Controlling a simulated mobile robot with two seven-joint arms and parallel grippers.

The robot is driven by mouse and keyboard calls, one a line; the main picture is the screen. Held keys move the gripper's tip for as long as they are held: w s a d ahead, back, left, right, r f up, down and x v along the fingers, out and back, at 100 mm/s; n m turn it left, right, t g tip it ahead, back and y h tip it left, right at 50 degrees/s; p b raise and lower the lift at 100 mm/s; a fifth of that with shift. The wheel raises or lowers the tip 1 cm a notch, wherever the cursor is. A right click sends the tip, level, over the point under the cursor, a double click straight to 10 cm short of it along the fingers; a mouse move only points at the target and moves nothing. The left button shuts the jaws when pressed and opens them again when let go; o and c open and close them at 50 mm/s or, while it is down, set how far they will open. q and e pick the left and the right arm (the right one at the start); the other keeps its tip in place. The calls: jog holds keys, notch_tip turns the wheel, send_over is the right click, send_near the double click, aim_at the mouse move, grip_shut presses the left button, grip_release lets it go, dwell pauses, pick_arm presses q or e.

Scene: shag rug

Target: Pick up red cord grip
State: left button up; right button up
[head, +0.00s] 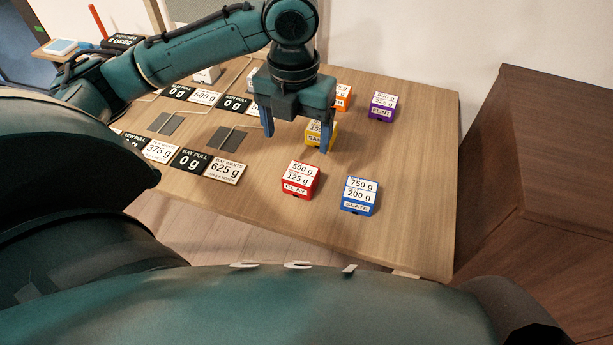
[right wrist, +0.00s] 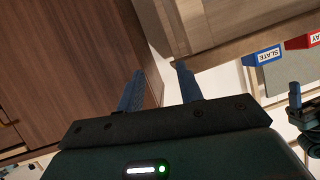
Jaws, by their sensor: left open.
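A thin red upright stick (head: 97,20) shows at the far left back, near a dark sign; I cannot tell whether it is the red cord grip. A red block labelled CLAY (head: 299,181) sits on the table, and its edge also shows in the right wrist view (right wrist: 315,39). My left gripper (head: 297,136) is open and empty, fingers pointing down behind the red block, its right finger in front of the yellow SAND block (head: 331,134). My right gripper (right wrist: 159,70) is open and empty, beside the table's edge.
A blue SLATE block (head: 359,196) stands right of the red one; a purple FLINT block (head: 381,106) and an orange block (head: 343,97) stand further back. Weight signs (head: 226,170) and dark square pads fill the table's left. A wooden cabinet (head: 540,170) stands at right.

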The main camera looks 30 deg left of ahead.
pick_arm(q)
notch_tip(320, 180, down, 6)
jog(key=shift+s+f+b, duration=0.15)
jog(key=shift+f+b, duration=0.05)
jog(key=shift+b, duration=0.4)
jog(key=shift+d+f+b, duration=0.2)
jog(key=shift+f+b, duration=0.15)
jog(key=shift+f, duration=1)
jog(key=shift+d+f+b, duration=0.2)
jog(key=shift+f+b, duration=0.1)
jog(key=shift+f, duration=1)
jog(key=shift+c, duration=0.3)
jog(key=c, duration=1.1)
